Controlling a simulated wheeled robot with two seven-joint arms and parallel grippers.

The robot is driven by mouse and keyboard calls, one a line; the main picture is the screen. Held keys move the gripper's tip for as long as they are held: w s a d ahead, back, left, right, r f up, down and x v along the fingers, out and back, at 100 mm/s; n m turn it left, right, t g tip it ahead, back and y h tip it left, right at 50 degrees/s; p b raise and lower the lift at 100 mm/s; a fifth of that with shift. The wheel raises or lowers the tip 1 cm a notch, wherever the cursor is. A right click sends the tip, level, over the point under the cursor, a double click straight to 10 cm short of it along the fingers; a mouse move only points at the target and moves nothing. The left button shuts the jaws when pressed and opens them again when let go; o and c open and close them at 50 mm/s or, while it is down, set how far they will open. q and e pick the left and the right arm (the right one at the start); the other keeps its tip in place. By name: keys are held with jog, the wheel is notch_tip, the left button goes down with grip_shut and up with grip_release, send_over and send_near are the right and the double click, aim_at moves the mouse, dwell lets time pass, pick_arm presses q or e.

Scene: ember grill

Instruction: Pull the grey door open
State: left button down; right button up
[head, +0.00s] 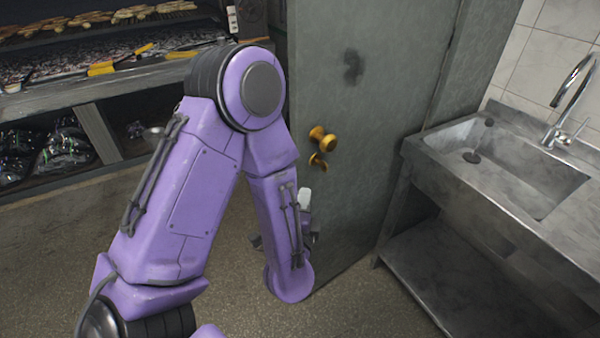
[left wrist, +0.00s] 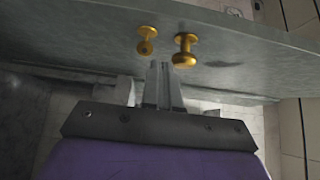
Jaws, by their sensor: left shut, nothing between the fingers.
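The grey door (head: 375,110) stands upright in the middle of the head view, with a dark smudge high on its face. Two brass knobs stick out of it, a larger upper one (head: 322,138) and a smaller lower one (head: 318,160). The left wrist view shows the door (left wrist: 90,30) and both knobs, the larger (left wrist: 185,50) and the smaller (left wrist: 147,40). My left gripper (left wrist: 164,75) is shut and empty, its fingertips close to the knobs but not around either. In the head view my forearm mostly hides this gripper (head: 306,198). My right gripper is out of view.
A metal sink counter (head: 480,205) with a tap (head: 570,100) stands right of the door, with a low shelf (head: 450,280) beneath. A grill (head: 70,65) with skewers and yellow-handled tools is at the back left, over dark bags (head: 60,150). Open floor (head: 60,260) lies at left.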

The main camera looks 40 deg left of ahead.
pick_arm(q)
jog(key=p+x, duration=0.1)
jog(key=x, duration=0.2)
jog(key=s+a+p+x, duration=0.1)
jog(key=p+x, duration=0.1)
jog(key=x, duration=0.2)
jog(key=a+p+x, duration=0.1)
jog(key=x, duration=0.2)
jog(key=shift+a+r, duration=0.1)
jog(key=shift+a, duration=0.1)
jog(key=shift+w+a, duration=0.1)
jog(key=shift+a, duration=0.25)
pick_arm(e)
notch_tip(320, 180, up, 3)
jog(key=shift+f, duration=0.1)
pick_arm(q)
jog(key=shift+d, duration=0.1)
